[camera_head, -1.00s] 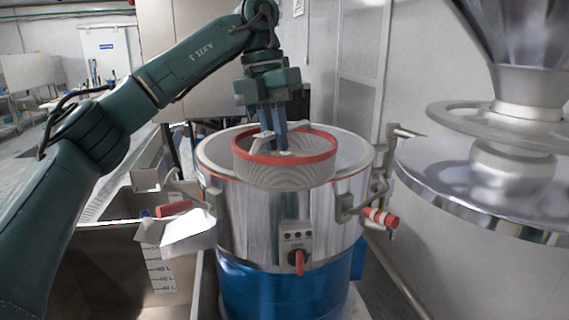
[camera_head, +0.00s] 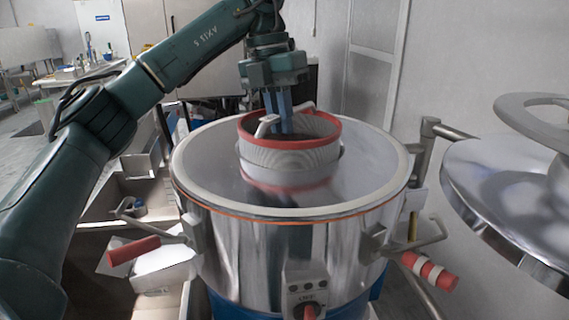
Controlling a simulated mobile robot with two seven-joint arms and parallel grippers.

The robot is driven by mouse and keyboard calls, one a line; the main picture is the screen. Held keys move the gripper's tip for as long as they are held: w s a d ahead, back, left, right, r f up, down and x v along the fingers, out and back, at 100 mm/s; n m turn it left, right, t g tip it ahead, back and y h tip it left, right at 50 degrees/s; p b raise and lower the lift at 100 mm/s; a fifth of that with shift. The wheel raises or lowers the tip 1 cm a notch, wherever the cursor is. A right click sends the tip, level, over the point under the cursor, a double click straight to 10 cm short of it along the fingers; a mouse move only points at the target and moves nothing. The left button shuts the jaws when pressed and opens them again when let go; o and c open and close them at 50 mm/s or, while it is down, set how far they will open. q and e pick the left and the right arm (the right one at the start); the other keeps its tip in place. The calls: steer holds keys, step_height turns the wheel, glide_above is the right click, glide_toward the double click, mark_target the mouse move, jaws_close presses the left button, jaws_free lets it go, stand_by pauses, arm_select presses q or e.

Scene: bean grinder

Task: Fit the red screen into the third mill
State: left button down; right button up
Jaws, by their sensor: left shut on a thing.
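The red screen (camera_head: 290,155), a mesh cylinder with a red rim and a handle across its top, is in the head view at upper middle. My left gripper (camera_head: 282,130) reaches down inside the rim and is shut on the screen's handle. The screen is upright over the shiny steel mill (camera_head: 255,250), within its round top and toward the far side. The screen's lower edge meets a curved edge in the mill's top; I cannot tell whether it is seated or just above. My right gripper is out of view.
The mill has red-gripped side handles (camera_head: 134,249) (camera_head: 430,271) and a front knob (camera_head: 309,312). A steel disc machine (camera_head: 520,200) stands close on the right. Steel bins (camera_head: 85,240) lie to the left, and a wall stands behind.

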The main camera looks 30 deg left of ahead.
arm_select(q)
steer(key=shift+f, duration=3.85)
steer(key=c, duration=1.5)
jaws_free()
steer(key=shift+r, duration=0.1)
steer(key=r, duration=0.4)
steer(key=a+r, duration=0.1)
steer(key=r, duration=0.3)
steer(key=a+r, duration=0.1)
steer(key=r, duration=0.2)
steer(key=shift+w+a+r, duration=0.1)
steer(key=shift+a+r, duration=0.05)
steer(key=shift+r, duration=0.25)
